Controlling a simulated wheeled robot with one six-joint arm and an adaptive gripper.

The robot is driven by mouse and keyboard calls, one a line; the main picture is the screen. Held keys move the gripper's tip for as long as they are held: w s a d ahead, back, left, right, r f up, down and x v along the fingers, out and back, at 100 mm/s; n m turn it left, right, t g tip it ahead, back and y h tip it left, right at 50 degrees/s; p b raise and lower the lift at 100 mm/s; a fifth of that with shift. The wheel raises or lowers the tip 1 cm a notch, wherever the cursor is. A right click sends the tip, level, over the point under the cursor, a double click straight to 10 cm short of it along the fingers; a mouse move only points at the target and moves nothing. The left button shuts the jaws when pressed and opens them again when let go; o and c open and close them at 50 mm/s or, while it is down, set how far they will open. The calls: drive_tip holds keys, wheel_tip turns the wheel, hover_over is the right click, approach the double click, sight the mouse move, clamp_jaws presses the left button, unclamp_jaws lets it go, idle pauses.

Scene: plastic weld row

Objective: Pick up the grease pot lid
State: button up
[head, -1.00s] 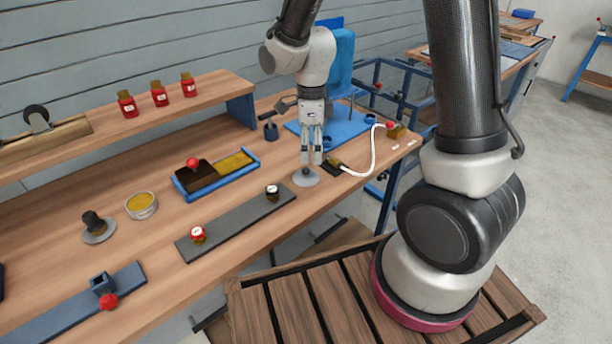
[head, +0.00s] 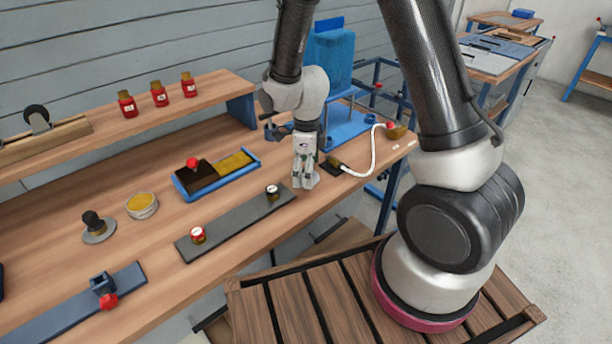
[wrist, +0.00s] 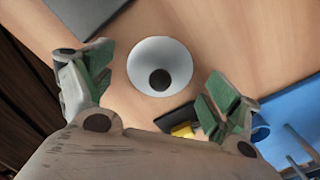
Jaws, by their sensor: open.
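The grease pot lid (wrist: 146,55) is a pale round disc with a dark knob, lying on the wooden bench. In the wrist view it sits between my two spread fingers, near the middle of the opening. My gripper (wrist: 160,72) is open and empty, with a finger on either side of the lid and apart from it in the picture. The grease pot (head: 141,205), a round tin with yellow contents, stands open further left.
A white hose (head: 374,150) and its dark nozzle pad (head: 332,170) lie to the right of my gripper. A dark knobbed piece (head: 95,226) stands at far left.

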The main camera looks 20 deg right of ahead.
drive_tip(key=shift+s, duration=0.1)
drive_tip(key=c, duration=1.7)
drive_tip(key=shift+s, duration=0.1)
drive_tip(key=shift+c, duration=0.3)
